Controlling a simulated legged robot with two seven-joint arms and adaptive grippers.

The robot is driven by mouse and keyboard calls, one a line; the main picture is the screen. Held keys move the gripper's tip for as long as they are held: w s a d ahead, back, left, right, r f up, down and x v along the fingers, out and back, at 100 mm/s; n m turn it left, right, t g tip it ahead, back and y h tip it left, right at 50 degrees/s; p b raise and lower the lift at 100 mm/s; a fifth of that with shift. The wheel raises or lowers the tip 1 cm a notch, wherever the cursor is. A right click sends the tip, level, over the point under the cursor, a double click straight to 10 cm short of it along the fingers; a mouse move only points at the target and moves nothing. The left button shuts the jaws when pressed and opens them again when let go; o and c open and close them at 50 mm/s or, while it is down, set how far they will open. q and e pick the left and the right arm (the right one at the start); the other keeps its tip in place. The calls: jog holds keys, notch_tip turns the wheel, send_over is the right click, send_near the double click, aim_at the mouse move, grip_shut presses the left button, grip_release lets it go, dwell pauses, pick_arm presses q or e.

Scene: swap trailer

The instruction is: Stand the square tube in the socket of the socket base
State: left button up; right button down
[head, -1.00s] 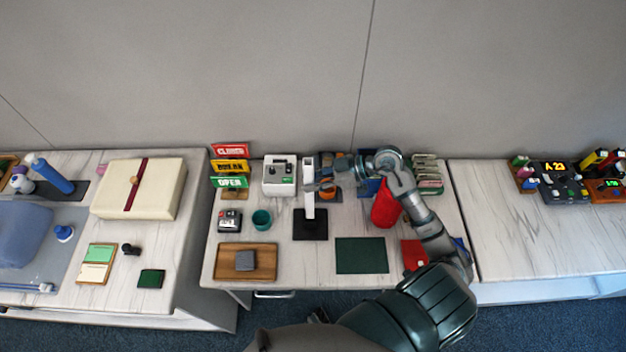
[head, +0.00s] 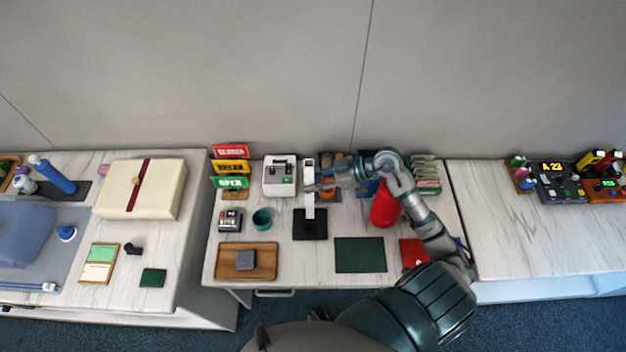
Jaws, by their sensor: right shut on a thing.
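The white square tube (head: 309,205) stands upright over the black socket base (head: 311,231) on the middle table. Its lower end meets the base in the picture; I cannot tell whether it sits inside the socket. My right gripper (head: 314,187) comes in from the right and is shut on the tube at its upper part. The socket's opening is hidden by the tube. My left gripper is not in view.
A white device (head: 280,176) stands left of the tube, with a teal cup (head: 262,219) in front. A dark green mat (head: 359,255) and a wooden tray (head: 265,273) lie at the front.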

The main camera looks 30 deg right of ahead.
dwell(0.4)
jog(key=shift+f+p, duration=0.3)
jog(key=shift+p, duration=0.15)
jog(key=shift+f+p, duration=0.3)
jog(key=shift+f, duration=0.15)
jog(key=shift+f, duration=0.3)
dwell(0.6)
jog(key=shift+f, duration=0.75)
jog(key=shift+f, duration=0.2)
jog(key=shift+f, duration=0.6)
dwell(0.4)
